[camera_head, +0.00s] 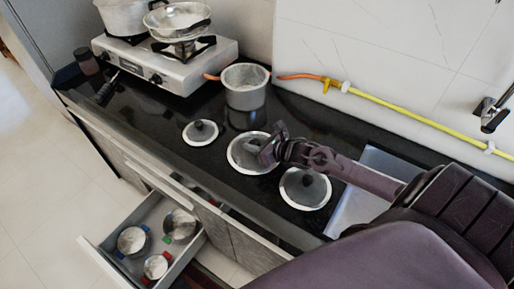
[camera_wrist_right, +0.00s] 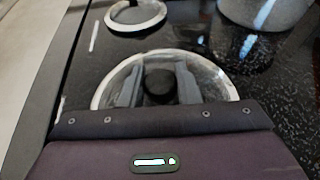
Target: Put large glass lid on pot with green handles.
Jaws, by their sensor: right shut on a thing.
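Three glass lids with black knobs lie on the black counter: a small one (camera_head: 200,132), a middle one (camera_head: 238,156) and one at the right (camera_head: 305,195). My right gripper (camera_head: 265,152) is shut on the knob of the middle lid, which also shows in the right wrist view (camera_wrist_right: 108,88) with a finger on each side of its black knob (camera_wrist_right: 159,84). This lid appears to rest on the counter. A metal pot (camera_head: 180,224) in the open drawer seems to have green handles, though they are small in view. My left gripper is not in view.
The drawer (camera_head: 95,252) also holds a pot with blue handles (camera_head: 131,240) and one with a reddish handle (camera_head: 156,266). A saucepan (camera_head: 245,95) stands behind the lids. A stove (camera_head: 185,72) with pots is at the back left. The sink (camera_head: 352,208) is at right.

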